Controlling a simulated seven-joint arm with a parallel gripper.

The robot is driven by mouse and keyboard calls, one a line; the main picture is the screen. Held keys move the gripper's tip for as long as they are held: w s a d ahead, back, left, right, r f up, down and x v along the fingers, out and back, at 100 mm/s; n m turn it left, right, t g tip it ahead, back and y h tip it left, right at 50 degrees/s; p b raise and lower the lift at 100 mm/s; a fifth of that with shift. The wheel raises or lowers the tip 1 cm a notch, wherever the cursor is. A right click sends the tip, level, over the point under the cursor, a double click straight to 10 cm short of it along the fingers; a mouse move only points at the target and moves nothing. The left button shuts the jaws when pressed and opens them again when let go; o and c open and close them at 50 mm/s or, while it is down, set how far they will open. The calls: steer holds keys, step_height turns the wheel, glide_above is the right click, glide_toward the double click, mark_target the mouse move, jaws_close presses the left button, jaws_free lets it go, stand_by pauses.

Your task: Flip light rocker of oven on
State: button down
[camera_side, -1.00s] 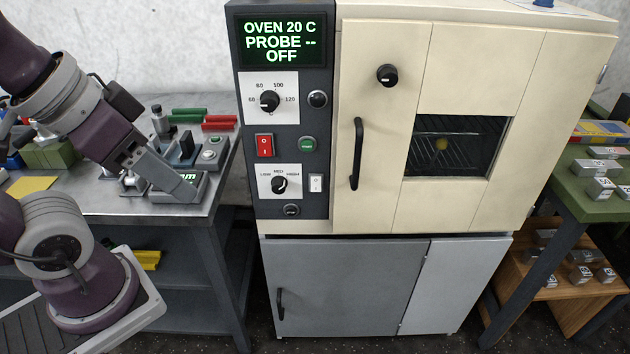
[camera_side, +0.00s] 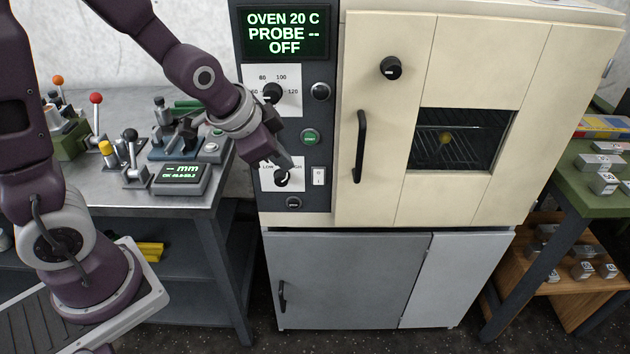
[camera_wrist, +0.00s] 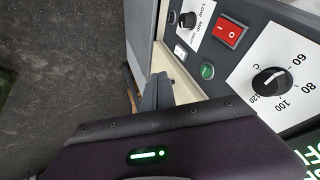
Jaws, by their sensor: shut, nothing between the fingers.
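The oven (camera_side: 397,140) stands in the middle of the side view, and its display (camera_side: 285,33) reads "OVEN 20 C PROBE -- OFF". The small white light rocker (camera_side: 318,177) is at the lower right of the dark control panel; it also shows in the wrist view (camera_wrist: 180,51). My gripper (camera_side: 287,165) is shut and empty, in front of the panel, a little left of and above the white rocker. The gripper fingers (camera_wrist: 157,92) show in the wrist view near the panel edge. The red rocker (camera_wrist: 229,30) is hidden behind my gripper in the side view.
A temperature dial (camera_side: 272,93), a green button (camera_side: 310,137) and a fan dial (camera_side: 281,179) surround the gripper on the panel. The black door handle (camera_side: 360,146) juts out to the right. A metal bench (camera_side: 190,203) with levers and a gauge is at left.

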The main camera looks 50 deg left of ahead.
mark_target(315, 181)
steer(key=w+f+m, duration=0.2)
steer(key=w+f, duration=0.1)
steer(key=f, duration=0.3)
steer(key=shift+w+a+f, duration=0.15)
steer(key=shift+w+a, duration=0.1)
steer(key=shift+w, duration=0.1)
steer(key=x, duration=0.3)
steer(key=w+a+x, duration=0.1)
steer(key=x, duration=0.3)
steer(key=a+r+x, duration=0.1)
steer(key=x, duration=0.3)
steer(key=shift+w+f, duration=0.2)
steer(key=shift+w, duration=0.15)
steer(key=shift+w+a+f, duration=0.1)
steer(key=shift+w+a, duration=0.3)
steer(key=shift+a, duration=0.1)
